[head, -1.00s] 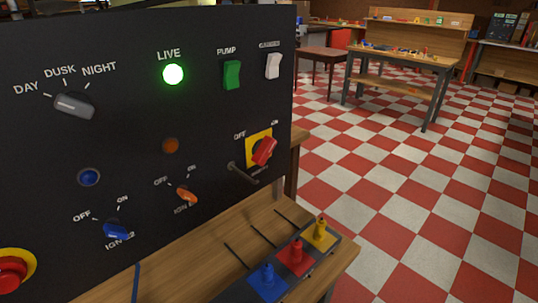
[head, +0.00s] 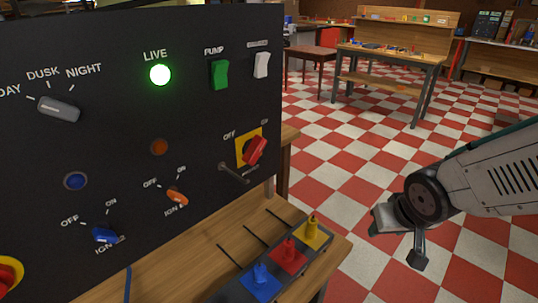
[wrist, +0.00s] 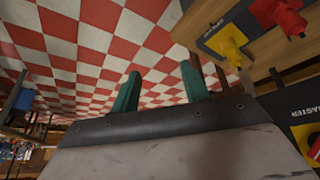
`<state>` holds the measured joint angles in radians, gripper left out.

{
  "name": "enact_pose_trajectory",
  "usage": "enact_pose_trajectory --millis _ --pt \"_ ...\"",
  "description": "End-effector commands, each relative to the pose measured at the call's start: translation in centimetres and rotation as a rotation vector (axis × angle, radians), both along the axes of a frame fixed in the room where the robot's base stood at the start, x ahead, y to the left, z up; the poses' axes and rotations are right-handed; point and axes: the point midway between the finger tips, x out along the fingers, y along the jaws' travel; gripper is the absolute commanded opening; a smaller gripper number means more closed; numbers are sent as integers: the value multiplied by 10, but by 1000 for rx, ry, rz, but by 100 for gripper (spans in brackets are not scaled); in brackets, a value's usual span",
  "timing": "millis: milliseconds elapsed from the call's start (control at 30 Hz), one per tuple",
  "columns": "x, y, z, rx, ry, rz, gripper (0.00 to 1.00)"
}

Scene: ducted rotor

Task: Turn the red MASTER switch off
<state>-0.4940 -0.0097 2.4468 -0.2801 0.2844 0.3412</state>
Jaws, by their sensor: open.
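The red MASTER switch (head: 255,150) is a rotary handle on a yellow plate (head: 241,154) at the right of the black panel. Its handle is tilted toward the upper right, on the ON side. In the wrist view the red switch (wrist: 315,152) shows only in part at the right edge, beside the MASTER label. My gripper (head: 398,240) is open and empty, to the right of the panel and clear of the switch. Its two teal fingers (wrist: 160,85) stand apart in the wrist view.
A peg-like handle (head: 233,173) sticks out below the switch. Blue, red (head: 289,256) and yellow levers (head: 312,231) stand on a box on the wooden bench below. The green LIVE lamp (head: 160,75) is lit. Open checkered floor (head: 350,150) lies right of the panel.

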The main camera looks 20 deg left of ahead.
Motion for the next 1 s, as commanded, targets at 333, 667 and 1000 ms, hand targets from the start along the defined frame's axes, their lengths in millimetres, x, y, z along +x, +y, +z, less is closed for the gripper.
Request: enact_pose_trajectory --millis 333,667,1000 --pt "31 187 -14 634 -242 188 45" --pt "16 242 75 1216 -265 259 45" --pt "24 271 84 1282 -243 245 45"
